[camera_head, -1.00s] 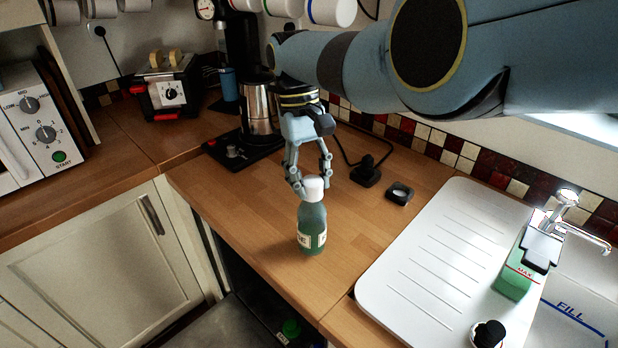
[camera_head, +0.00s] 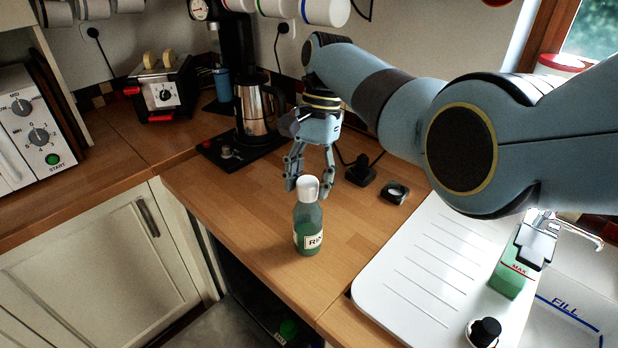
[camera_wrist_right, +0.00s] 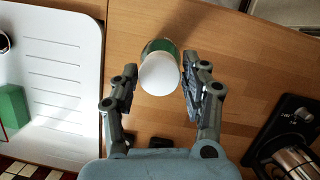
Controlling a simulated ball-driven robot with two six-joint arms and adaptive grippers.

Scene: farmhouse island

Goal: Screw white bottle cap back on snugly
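A green bottle (camera_head: 308,228) with a "RIN" label stands upright on the wooden worktop. Its white cap (camera_head: 307,188) sits on top of the neck; I cannot tell how tightly. My right gripper (camera_head: 311,184) is open just behind and around the cap, fingers pointing down. In the right wrist view, the white cap (camera_wrist_right: 160,76) lies between the two spread fingers of the gripper (camera_wrist_right: 157,90), with a gap on the left side and the right finger close to it. The green bottle body (camera_wrist_right: 160,47) shows below the cap. My left gripper is not in view.
A white draining board (camera_head: 420,275) lies to the right, with a green carton (camera_head: 510,280) and a dark-capped container (camera_head: 485,332) on it. A small dark square object (camera_head: 395,193) lies right of the gripper. The front worktop is clear.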

